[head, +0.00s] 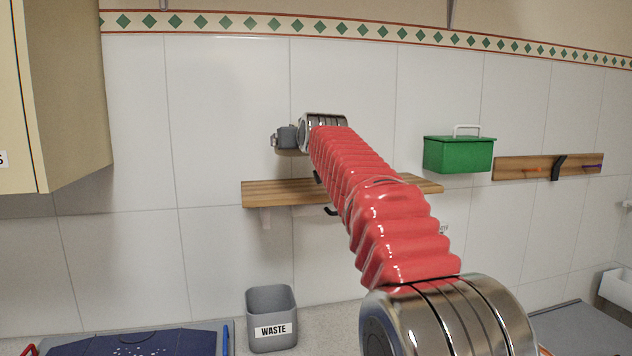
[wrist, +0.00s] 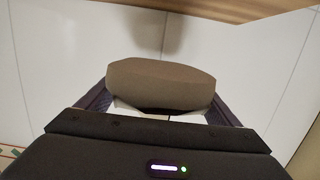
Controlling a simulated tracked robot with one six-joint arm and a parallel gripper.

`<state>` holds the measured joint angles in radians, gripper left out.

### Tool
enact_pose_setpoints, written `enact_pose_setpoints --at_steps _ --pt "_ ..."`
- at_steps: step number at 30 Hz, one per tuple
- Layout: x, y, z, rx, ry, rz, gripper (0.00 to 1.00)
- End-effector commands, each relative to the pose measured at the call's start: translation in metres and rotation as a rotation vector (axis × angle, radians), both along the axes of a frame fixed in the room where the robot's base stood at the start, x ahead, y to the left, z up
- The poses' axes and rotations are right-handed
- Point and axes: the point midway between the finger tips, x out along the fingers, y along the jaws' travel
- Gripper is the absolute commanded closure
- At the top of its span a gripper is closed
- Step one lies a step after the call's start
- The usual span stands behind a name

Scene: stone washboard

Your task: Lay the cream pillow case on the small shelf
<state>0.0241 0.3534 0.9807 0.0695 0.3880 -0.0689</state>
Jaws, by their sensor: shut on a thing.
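The small wooden shelf (head: 275,192) is fixed to the tiled wall in the head view, partly behind my arm. My gripper (head: 284,138) is in front of the wall, higher in the picture than the shelf's left part. In the wrist view it is shut on a rounded, padded bundle (wrist: 160,82), taken to be the cream pillow case, which looks brownish in shadow. The bundle's far side is hidden, and I cannot make it out in the head view. A wooden board, probably the shelf (wrist: 215,10), crosses the top of the wrist view.
Dark hooks hang below the shelf. A green box (head: 458,154) is to its right, and a wooden rail (head: 520,168) is further right. A beige cabinet (head: 70,95) juts in at left. A grey waste bin (head: 271,310) stands below. The shelf's visible left part looks bare.

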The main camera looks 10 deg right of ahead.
Motion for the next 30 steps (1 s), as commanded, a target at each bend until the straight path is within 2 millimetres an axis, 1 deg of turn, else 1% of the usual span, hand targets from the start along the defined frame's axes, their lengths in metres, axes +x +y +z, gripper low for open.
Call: enact_pose_setpoints --at_steps 9,12,24,28,30 --pt "-0.001 -0.002 -0.040 0.001 0.001 -0.003 0.57" --pt "0.000 -0.002 -0.048 0.001 0.000 -0.002 0.57" --pt "0.000 -0.003 -0.052 0.001 -0.001 -0.003 0.57" --pt "-0.001 -0.003 -0.062 -0.001 0.000 -0.004 0.57" --pt "-0.001 -0.003 -0.071 0.000 0.001 -0.004 0.57"
